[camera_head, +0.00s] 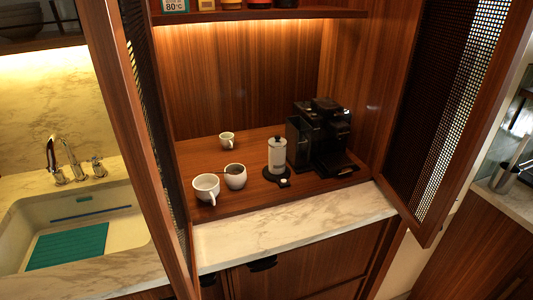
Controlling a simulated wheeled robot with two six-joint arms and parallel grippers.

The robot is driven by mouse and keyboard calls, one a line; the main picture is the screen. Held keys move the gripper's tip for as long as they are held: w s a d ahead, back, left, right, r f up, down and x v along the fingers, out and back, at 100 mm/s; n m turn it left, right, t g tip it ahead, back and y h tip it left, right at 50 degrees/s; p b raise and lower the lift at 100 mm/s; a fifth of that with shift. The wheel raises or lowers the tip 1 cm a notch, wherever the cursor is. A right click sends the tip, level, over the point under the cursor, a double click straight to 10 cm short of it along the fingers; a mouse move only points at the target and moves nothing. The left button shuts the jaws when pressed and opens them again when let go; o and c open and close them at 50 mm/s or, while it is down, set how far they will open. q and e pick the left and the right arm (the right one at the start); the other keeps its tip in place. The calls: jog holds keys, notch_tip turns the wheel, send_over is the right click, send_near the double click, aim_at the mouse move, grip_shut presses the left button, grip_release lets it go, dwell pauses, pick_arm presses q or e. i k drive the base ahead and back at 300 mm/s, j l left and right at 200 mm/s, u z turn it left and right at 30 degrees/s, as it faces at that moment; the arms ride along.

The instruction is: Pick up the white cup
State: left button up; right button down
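Three white vessels stand on the wooden cabinet shelf. A white cup (206,189) with a handle is at the front left, upright, its mouth showing. A rounder white cup or bowl (236,178) stands just right of it, with something dark like a spoon in it. A smaller white cup (227,140) with a handle stands farther back. I cannot tell which one the task means. Neither of my grippers shows in the head view.
A white canister (277,157) on a dark base and a black coffee machine (325,140) stand to the right. Open mesh doors flank the cabinet; the right door (440,120) swings outward. A marble ledge (290,237) in front is clear. A sink (125,215) is left.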

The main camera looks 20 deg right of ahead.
aim_at(205, 185)
jog(key=k+l, duration=0.1)
jog(key=l, duration=0.35)
jog(key=k+l+z, duration=0.15)
jog(key=l, duration=0.3)
jog(key=k+l, duration=0.1)
jog(key=l, duration=0.35)
jog(key=l+z, duration=0.15)
jog(key=l, duration=0.35)
jog(key=k, duration=0.05)
